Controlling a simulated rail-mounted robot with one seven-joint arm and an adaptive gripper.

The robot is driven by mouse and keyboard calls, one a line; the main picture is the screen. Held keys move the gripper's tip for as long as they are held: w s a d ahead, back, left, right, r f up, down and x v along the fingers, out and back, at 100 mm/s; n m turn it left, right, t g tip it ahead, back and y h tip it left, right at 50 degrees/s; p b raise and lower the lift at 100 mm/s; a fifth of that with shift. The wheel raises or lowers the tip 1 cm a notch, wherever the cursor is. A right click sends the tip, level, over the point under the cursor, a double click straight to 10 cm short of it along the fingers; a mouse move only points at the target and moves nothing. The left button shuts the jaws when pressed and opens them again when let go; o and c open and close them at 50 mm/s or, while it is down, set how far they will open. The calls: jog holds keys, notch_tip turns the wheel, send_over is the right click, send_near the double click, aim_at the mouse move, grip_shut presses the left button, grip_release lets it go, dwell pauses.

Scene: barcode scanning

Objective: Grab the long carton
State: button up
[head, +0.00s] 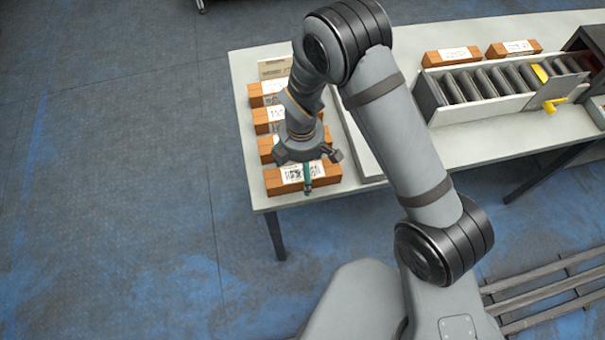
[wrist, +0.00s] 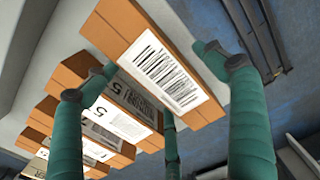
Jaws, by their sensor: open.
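Several orange-brown cartons with white labels lie in a row along the table's left end. The nearest carton (head: 278,185) is at the front edge in the head view and looks the longest. In the wrist view the closest carton (wrist: 118,22) carries a large barcode label and runs diagonally at the top middle. My gripper (head: 308,186) is over the nearest carton. Its teal fingers (wrist: 160,72) are spread on both sides of that carton in the wrist view. They are open, and contact cannot be told. My gripper and wrist partly hide the cartons.
Other labelled cartons (wrist: 75,80) stand close beside it, with a beige box (head: 275,68) at the back. A pale tray (head: 362,150) lies right of the row.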

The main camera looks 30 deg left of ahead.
jog(key=shift+c, duration=0.4)
jog(key=c, duration=1.5)
jog(key=shift+r, duration=0.2)
jog(key=shift+c, duration=0.6)
